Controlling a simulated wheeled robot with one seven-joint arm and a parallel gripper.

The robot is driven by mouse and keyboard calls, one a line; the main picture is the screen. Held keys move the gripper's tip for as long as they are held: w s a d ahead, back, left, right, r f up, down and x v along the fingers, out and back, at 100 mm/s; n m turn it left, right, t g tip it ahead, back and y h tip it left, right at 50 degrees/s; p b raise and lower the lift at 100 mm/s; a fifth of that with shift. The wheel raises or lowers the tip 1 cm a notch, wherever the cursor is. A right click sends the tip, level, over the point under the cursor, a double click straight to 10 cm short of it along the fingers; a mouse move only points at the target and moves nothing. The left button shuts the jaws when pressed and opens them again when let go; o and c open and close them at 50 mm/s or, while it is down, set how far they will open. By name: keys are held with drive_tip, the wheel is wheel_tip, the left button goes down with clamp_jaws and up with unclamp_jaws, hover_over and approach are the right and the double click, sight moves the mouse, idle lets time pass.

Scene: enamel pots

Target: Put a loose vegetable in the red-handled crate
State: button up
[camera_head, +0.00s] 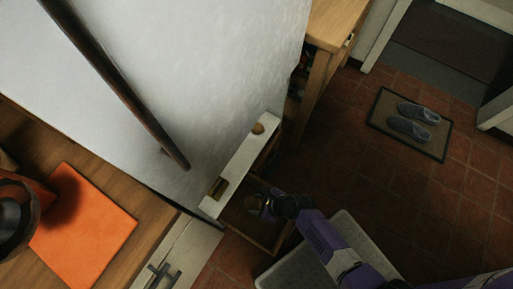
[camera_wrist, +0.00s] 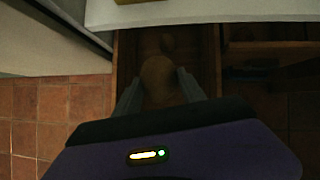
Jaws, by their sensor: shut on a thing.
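My gripper (camera_head: 259,205) is low beside a narrow white ledge. In the wrist view its two grey fingers (camera_wrist: 158,76) are shut on a rounded tan-brown vegetable (camera_wrist: 158,84), perhaps a potato. A smaller rounded brown thing (camera_wrist: 167,43) shows just beyond it, inside a wooden-sided box or crate (camera_wrist: 211,46). The wooden frame also shows below my gripper in the head view (camera_head: 249,241). I cannot see red handles on it, and its inside is dark.
The white ledge (camera_head: 240,160) carries a brass-coloured piece (camera_head: 217,187) at its near end. A wooden cabinet (camera_head: 335,25) stands at upper right. A mat (camera_head: 386,127) with grey shoes lies on the tiled floor. A grey-topped block (camera_head: 315,255) is beside my arm.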

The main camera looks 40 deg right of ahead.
drive_tip(key=shift+f+b, duration=6.85)
drive_tip(key=shift+f, duration=1.65)
drive_tip(key=shift+f+b, duration=2.1)
drive_tip(key=shift+f, duration=0.35)
